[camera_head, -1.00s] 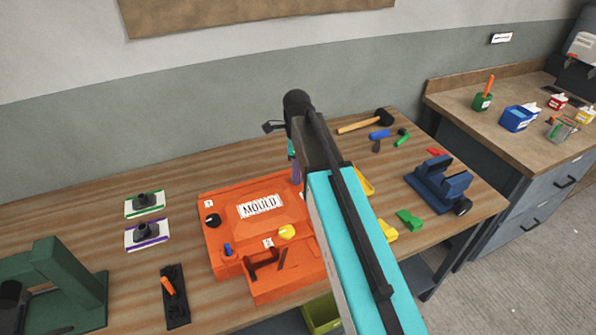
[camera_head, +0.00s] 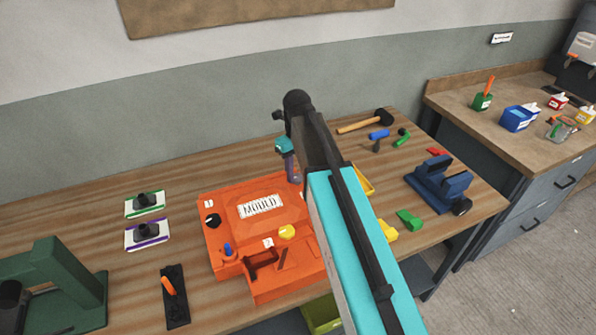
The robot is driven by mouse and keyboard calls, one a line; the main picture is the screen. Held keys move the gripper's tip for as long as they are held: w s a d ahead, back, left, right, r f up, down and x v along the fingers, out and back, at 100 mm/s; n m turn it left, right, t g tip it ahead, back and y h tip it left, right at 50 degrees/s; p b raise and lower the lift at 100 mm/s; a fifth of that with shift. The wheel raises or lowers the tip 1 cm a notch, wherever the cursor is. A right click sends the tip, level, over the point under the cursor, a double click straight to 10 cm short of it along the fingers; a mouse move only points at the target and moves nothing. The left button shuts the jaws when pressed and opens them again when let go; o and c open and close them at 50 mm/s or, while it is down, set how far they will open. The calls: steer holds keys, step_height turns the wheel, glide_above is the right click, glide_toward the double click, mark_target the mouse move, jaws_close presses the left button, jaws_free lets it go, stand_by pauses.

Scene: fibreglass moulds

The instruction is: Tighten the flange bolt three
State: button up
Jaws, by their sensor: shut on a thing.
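The orange mould (camera_head: 232,196) lies on the bench, with a white MOULD label on top. A black knob (camera_head: 212,220) sits by the label 1, a yellow knob (camera_head: 287,232) by the label 2, and a small blue knob (camera_head: 228,250) at the front left. No label 3 shows; my arm covers the mould's right part. My gripper (camera_head: 283,134), partly hidden by my arm, is shut on a teal-and-purple tool (camera_head: 292,168). The tool stands nearly upright at the mould's back right edge. Its lower end is at the mould in the picture; I cannot tell whether it touches a bolt.
A blue vise-like fixture (camera_head: 440,185) and a green block (camera_head: 409,220) are on the right. A hammer (camera_head: 358,125) lies behind. Two pads with black knobs (camera_head: 146,234) and a green fixture (camera_head: 60,280) are on the left. The back left bench is clear.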

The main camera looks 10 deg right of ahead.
mark_target(297, 175)
steer(key=shift+w+r+m, duration=0.1)
steer(key=shift+w+m, duration=0.05)
steer(key=shift+m, duration=1.05)
steer(key=o, duration=1)
steer(key=shift+o, duration=0.2)
step_height(297, 175, up, 8)
steer(key=p, duration=0.5)
steer(key=shift+d, duration=0.1)
